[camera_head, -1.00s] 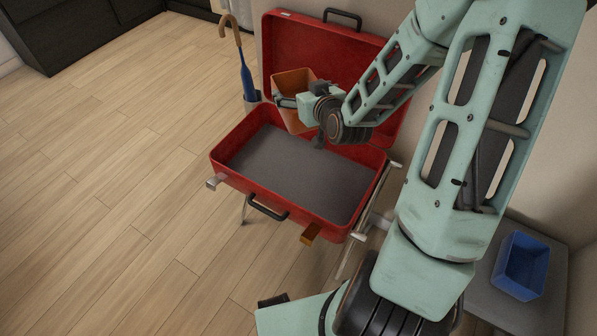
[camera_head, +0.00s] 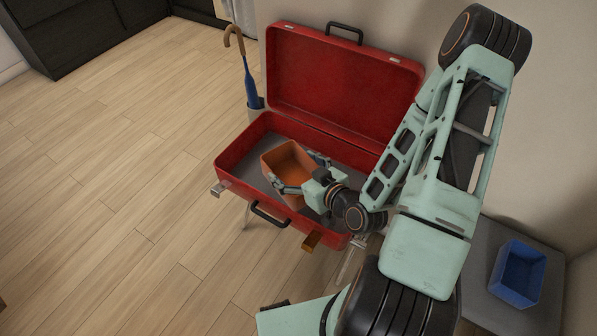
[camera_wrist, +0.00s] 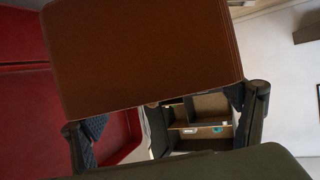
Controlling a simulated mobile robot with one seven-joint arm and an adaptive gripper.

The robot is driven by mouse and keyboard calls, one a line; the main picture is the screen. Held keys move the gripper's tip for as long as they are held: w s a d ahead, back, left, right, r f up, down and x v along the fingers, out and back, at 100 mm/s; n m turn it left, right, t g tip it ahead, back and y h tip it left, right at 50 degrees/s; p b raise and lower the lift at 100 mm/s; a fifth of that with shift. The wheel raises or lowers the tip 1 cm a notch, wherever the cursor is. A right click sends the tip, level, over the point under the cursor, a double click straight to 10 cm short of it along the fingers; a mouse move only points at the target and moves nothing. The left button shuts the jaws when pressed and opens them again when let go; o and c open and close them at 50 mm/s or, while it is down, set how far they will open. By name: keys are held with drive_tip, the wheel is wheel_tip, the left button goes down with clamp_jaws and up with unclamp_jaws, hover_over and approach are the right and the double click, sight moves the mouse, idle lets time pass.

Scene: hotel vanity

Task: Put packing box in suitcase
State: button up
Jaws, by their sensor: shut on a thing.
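The packing box is an open orange-brown box (camera_head: 288,162), tilted, over the grey floor of the suitcase. My gripper (camera_head: 304,175) is shut on the box from its right side. In the wrist view the brown box (camera_wrist: 150,50) fills the upper middle, between my gripper's fingers (camera_wrist: 168,125). The red suitcase (camera_head: 232,150) stands open on a rack with its lid (camera_head: 340,80) up at the back. The box is within the suitcase's outline; I cannot tell whether it touches the suitcase floor.
A blue bin (camera_head: 517,274) sits on a grey stand (camera_head: 480,262) at the right. The wooden floor at the left is clear.

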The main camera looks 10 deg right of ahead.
sight(292, 150)
drive_tip(key=shift+w+d+f+b, duration=0.35)
drive_tip(key=shift+w+f+b, duration=0.5)
drive_tip(key=shift+b, duration=0.4)
drive_tip(key=b, duration=0.2)
drive_tip(key=w+b, duration=0.1)
drive_tip(key=b, duration=0.1)
drive_tip(key=w+b, duration=0.1)
drive_tip(key=b, duration=0.2)
drive_tip(key=shift+w+d+f, duration=0.1)
drive_tip(key=shift+d+f, duration=0.15)
drive_tip(key=shift+f, duration=0.1)
drive_tip(key=w, duration=0.1)
drive_tip(key=w+d+f, duration=0.1)
drive_tip(key=w, duration=0.2)
drive_tip(key=shift+w+d+f, duration=0.15)
drive_tip(key=shift+w+f, duration=0.05)
drive_tip(key=shift+f, duration=0.1)
drive_tip(key=shift+w+d+f+b, duration=0.2)
drive_tip(key=shift+w+f+b, duration=0.45)
drive_tip(key=shift+f, duration=0.8)
drive_tip(key=shift+w+d+f+b, duration=0.35)
drive_tip(key=shift+w+f, duration=0.55)
drive_tip(key=shift+f, duration=0.55)
drive_tip(key=shift+w+d+f+b, duration=0.1)
drive_tip(key=shift+w+f+b, duration=0.6)
drive_tip(key=shift+f, duration=0.75)
